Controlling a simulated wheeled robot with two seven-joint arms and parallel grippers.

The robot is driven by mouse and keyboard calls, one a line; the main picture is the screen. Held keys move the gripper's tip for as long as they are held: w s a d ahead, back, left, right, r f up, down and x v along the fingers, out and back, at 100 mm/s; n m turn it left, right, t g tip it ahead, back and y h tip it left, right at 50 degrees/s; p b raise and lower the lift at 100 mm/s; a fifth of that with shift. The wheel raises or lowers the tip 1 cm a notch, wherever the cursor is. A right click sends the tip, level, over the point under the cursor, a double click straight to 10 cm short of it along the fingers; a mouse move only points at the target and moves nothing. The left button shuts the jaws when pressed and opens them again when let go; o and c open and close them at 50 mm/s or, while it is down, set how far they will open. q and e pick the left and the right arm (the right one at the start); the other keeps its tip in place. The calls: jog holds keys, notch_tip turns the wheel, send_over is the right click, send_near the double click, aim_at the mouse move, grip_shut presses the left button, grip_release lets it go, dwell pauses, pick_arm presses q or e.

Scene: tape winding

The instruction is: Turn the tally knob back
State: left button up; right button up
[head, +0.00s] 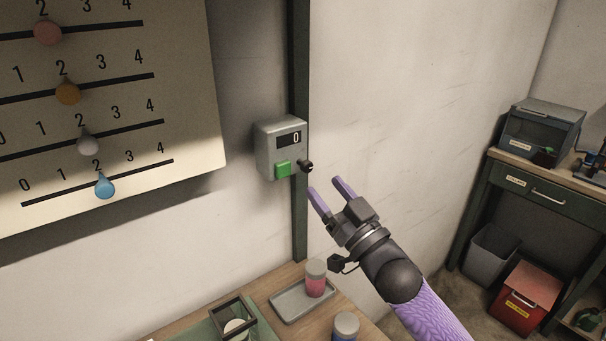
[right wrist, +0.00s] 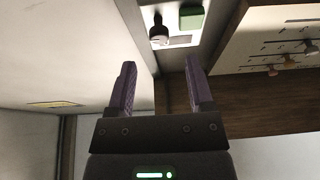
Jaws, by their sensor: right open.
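The tally box (head: 279,148) is a grey unit on a dark vertical post. Its display (head: 289,138) reads 0, and a green button (head: 283,169) sits below it. The small black tally knob (head: 306,167) sticks out from its right side. In the right wrist view the knob (right wrist: 158,32) and the green button (right wrist: 191,18) show beyond the fingertips, at the top. My right gripper (head: 327,190) is open and empty, just below and right of the knob, apart from it. My left gripper is not in view.
A board with numbered slots and coloured sliders (head: 104,187) hangs at left. Below, a wooden table holds a grey tray (head: 290,304) with a pink-banded jar (head: 315,280), and a blue-banded jar (head: 345,328). A workbench (head: 541,194) and red bin (head: 527,298) stand right. The wall right of the post is clear.

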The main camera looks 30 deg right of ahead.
aim_at(309, 168)
jog(key=x, duration=0.5)
jog(key=shift+f, duration=0.1)
jog(key=shift+c, duration=0.2)
grip_shut()
